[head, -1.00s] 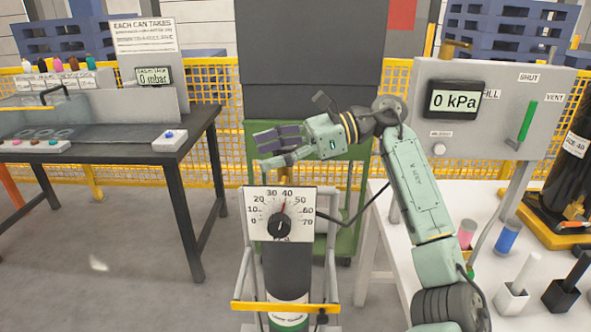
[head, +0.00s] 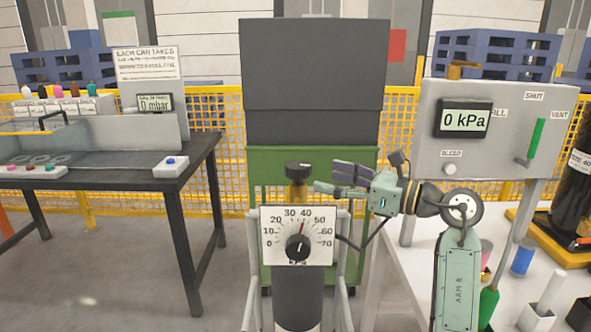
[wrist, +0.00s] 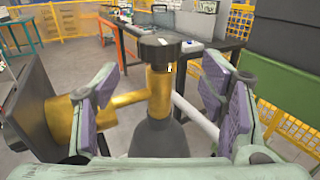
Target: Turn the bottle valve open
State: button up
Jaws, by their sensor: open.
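The bottle valve has a black round knob (head: 299,170) on a brass stem, above the dark bottle (head: 297,292). In the wrist view the knob (wrist: 160,49) stands upright on its brass body (wrist: 158,90), centred between my fingers. My gripper (head: 326,177) is open, just right of the valve in the head view, its fingers pointing left. In the wrist view my gripper (wrist: 162,88) has purple-padded fingers spread on both sides of the brass body, with clear gaps. The knob lies beyond the fingers, and I see no contact.
A dial plate (head: 298,236) marked 0 to 70 is on the bottle's front, within a grey cart frame. A brass side fitting (wrist: 70,108) juts left in the wrist view. A panel reading 0 kPa (head: 464,120) stands right; a dark bench (head: 105,182) stands left.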

aim_at(309, 174)
jog(key=p+x, duration=0.2)
jog(key=x, duration=0.6)
jog(key=shift+a, duration=0.25)
jog(key=shift+c, duration=0.6)
jog(key=c, duration=1.1)
